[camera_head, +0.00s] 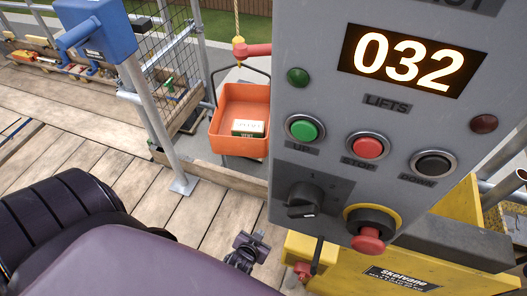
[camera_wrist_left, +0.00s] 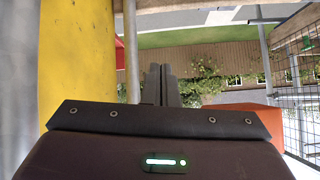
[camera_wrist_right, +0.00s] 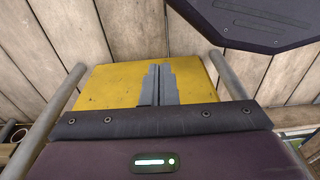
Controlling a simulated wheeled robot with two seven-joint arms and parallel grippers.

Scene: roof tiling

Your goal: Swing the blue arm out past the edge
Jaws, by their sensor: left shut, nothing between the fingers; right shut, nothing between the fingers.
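A blue housing (camera_head: 98,28) with a blue part sticking out low on its left sits on a grey post at the upper left. I cannot tell whether it belongs to the blue arm.
A grey control panel (camera_head: 330,110) reading 032 fills the right, with green, red and black buttons, a rotary switch and a red stop knob. Yellow machinery (camera_head: 360,270) stands below it. Wire mesh (camera_head: 165,40) stands behind the post. Plank floor (camera_head: 60,130) is open at left.

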